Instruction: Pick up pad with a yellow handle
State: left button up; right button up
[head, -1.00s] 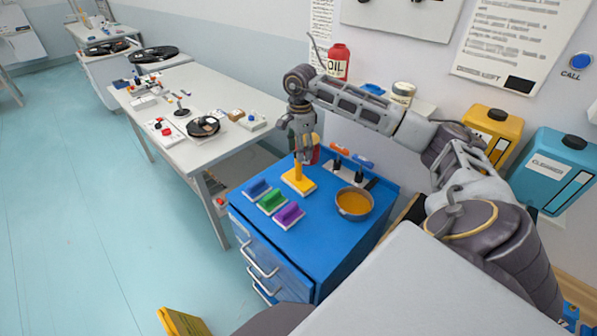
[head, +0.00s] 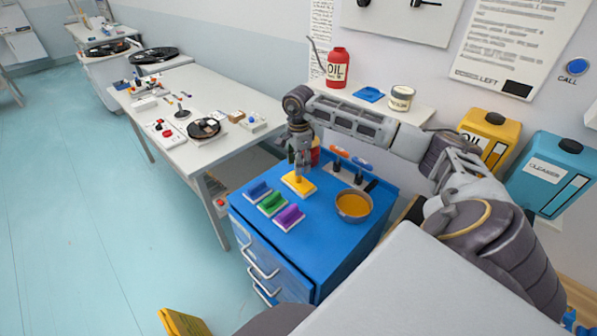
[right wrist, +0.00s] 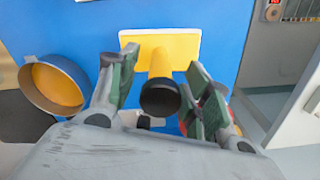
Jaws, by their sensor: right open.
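The pad with a yellow handle (head: 299,186) lies on top of the blue drawer cabinet (head: 325,233). Its yellow base and upright handle show in the right wrist view (right wrist: 180,45), with a dark round end on the handle. My right gripper (head: 301,166) points down over the pad and hides much of the handle in the head view. In the right wrist view its two green-padded fingers (right wrist: 163,68) are open, one on each side of the handle. No grip on it shows. My left gripper is not in view.
Blue (head: 258,191), green (head: 272,203) and purple (head: 289,217) handled pads lie left and in front. A bowl of orange contents (head: 354,205) stands to the right. Orange- and blue-topped tools (head: 350,160) and a partly hidden red object stand behind.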

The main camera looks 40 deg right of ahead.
jog(key=shift+f, duration=1.3)
grip_shut()
